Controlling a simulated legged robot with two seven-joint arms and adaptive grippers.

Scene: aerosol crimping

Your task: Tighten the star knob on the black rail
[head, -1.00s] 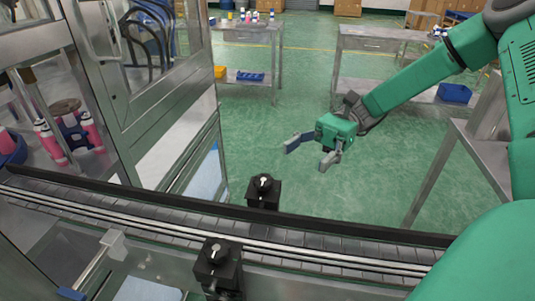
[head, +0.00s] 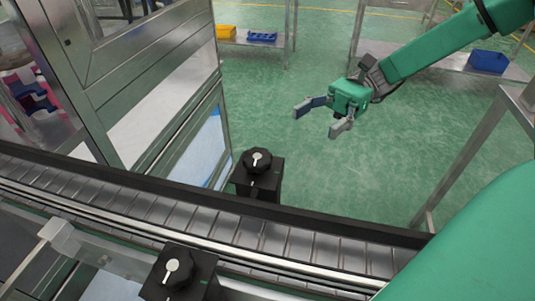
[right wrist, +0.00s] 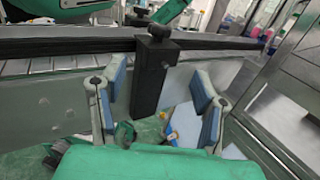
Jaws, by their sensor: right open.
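A black star knob (head: 257,160) with a pale pointer sits on a black block (head: 258,183) beside the black rail (head: 330,225), on the far side of the conveyor. A second, similar star knob (head: 173,268) is on the near side. My right gripper (head: 320,118) is open and empty, beyond the rail and to the right of the far knob, apart from it. In the right wrist view my right gripper's fingers (right wrist: 160,90) are spread, with a black block (right wrist: 149,78) and its star knob (right wrist: 158,32) showing between and beyond them. My left gripper is not in view.
The conveyor (head: 200,218) runs across the lower picture. A metal-framed machine cabinet (head: 150,60) stands at left. A metal table (head: 515,100) stands at right. Green floor is clear around my right gripper. A blue bin (head: 487,61) is on a shelf behind.

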